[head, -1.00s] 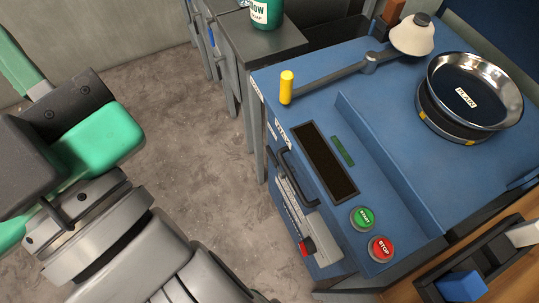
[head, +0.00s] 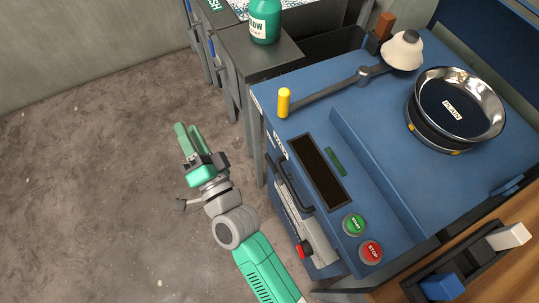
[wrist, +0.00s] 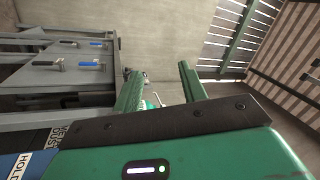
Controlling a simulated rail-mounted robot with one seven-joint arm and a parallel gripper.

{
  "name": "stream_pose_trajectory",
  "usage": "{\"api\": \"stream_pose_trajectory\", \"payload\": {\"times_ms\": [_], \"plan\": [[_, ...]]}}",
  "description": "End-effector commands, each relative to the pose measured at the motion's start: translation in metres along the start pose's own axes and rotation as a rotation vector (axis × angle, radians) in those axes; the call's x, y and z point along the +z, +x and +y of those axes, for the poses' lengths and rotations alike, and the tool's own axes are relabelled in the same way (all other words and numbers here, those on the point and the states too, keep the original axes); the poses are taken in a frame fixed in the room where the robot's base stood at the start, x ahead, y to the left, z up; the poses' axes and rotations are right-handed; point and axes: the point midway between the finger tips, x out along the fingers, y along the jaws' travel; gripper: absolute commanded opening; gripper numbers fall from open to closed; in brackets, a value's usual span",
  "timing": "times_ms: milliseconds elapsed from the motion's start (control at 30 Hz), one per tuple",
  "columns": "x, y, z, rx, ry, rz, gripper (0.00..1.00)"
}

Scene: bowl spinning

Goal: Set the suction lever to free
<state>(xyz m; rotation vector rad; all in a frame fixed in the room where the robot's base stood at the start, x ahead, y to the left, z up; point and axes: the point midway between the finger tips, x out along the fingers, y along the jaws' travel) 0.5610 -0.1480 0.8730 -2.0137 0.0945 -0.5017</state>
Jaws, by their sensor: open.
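A red knob (head: 304,249), which looks like the end of a lever, sits low on the front side of the blue machine (head: 400,130), beside a grey plate. Its setting and any label beside it are too small to read. My green-fingered gripper (head: 189,128) is open and empty over the floor, left of the machine and apart from it. In the wrist view the two fingers (wrist: 160,72) stand apart with nothing between them. A label reading HOLD (wrist: 20,166) shows at the lower left of the wrist view; the knob is not seen there.
A yellow-handled arm (head: 284,102) with a white cone lies across the machine's top. The green START button (head: 354,223) and red STOP button (head: 371,251) are near the front. A black handle (head: 294,186) juts from the front. Floor at left is clear.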

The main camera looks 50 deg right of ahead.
Motion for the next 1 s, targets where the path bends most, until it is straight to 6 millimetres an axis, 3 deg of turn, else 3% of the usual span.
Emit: {"api": "stream_pose_trajectory", "payload": {"times_ms": [33, 100, 200, 300, 400, 567, 800, 1000], "plan": [[-0.009, -0.028, 0.056, 0.104, 0.093, 0.06, 0.42], [-0.021, -0.07, 0.121, 0.215, 0.202, 0.163, 0.42], [-0.036, -0.124, 0.183, 0.326, 0.294, 0.289, 0.42], [-0.044, -0.16, 0.214, 0.385, 0.335, 0.368, 0.42], [-0.047, -0.172, 0.225, 0.404, 0.347, 0.398, 0.42], [-0.048, -0.168, 0.229, 0.403, 0.348, 0.401, 0.42], [-0.061, -0.13, 0.25, 0.401, 0.349, 0.399, 0.42], [-0.069, -0.109, 0.259, 0.402, 0.346, 0.399, 0.42]]}}
